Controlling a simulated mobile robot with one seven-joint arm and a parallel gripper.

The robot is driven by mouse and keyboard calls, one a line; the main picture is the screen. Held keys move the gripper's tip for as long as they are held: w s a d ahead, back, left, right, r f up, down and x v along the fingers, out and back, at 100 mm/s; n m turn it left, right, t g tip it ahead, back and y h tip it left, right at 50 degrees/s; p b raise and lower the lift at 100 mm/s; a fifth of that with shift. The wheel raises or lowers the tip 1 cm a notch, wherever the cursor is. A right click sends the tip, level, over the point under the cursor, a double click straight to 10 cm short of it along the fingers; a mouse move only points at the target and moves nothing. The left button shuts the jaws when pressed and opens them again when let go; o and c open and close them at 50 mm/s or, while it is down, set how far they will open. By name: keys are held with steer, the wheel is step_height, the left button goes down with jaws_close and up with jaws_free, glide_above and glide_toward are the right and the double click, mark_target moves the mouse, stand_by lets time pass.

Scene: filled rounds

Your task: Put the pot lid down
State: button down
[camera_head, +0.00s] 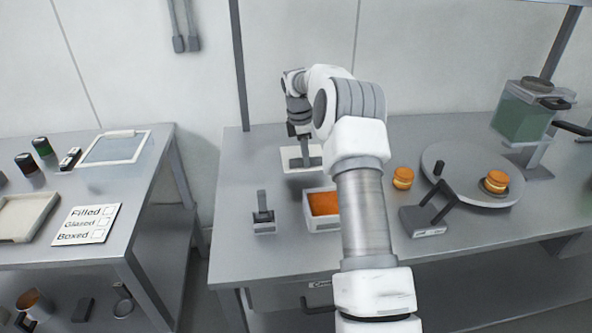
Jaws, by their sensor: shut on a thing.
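The pot lid (289,161) is a pale, flat square plate with a grey upright handle, at the back of the middle table. My gripper (299,134) is directly above it, shut on the top of the handle; the fingertips are small and partly hidden. The lid looks level. I cannot tell whether it touches the table or hangs just above it. An open white pot (322,224) with orange filling stands in front of the lid, its right side hidden behind my arm.
Right of my arm are a filled round (402,178), a dark-handled device (424,222), and a turntable (450,159) bearing another round. A green dispenser (523,112) stands at right. Table left of the lid is clear.

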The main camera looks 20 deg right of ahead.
mark_target(296, 159)
steer(key=shift+w+a+f, duration=0.85)
steer(key=shift+w+a, duration=0.15)
steer(key=shift+a, duration=0.05)
steer(key=shift+f, duration=2)
steer(key=shift+f, duration=0.1)
steer(key=c, duration=0.7)
jaws_free()
steer(key=shift+c, duration=0.2)
